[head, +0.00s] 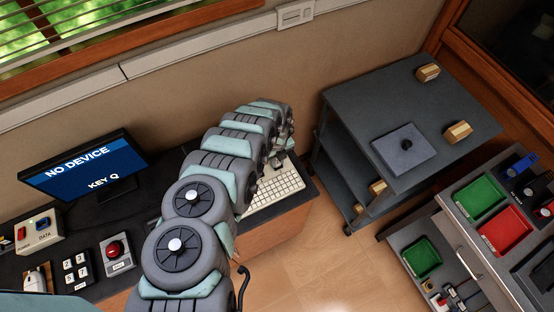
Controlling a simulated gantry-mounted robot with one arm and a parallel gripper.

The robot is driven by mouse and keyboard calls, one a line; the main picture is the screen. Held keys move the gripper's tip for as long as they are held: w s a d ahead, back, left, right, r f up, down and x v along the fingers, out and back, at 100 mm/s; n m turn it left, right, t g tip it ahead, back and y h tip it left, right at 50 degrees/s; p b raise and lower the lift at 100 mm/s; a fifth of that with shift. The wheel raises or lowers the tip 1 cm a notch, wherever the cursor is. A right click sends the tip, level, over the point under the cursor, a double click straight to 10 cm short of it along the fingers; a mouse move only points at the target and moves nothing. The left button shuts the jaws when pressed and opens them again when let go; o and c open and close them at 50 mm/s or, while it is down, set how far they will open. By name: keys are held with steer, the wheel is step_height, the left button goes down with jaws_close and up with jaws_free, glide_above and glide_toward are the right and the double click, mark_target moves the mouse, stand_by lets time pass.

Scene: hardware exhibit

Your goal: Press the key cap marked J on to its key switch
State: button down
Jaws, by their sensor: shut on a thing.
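The white keyboard (277,196) lies on the dark desk near its right end, partly hidden behind my arm. My gripper (278,162) is small in the head view, low over the far part of the keyboard. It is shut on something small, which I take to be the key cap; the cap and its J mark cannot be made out. The bare key switch is hidden or too small to see. I cannot tell whether the cap touches the switch.
A monitor (84,168) reading "NO DEVICE" and "KEY Q" stands on the desk at left. A red button box (116,254), a number pad (76,269) and a mouse (36,281) lie before it. A grey cart (350,105) and a cabinet with coloured trays (478,203) stand at right.

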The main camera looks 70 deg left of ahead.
steer(key=c, duration=0.7)
jaws_free()
steer(key=shift+r, duration=0.1)
steer(key=shift+r+p, duration=2.6)
steer(key=shift+r, duration=0.85)
steer(key=shift+w, duration=0.1)
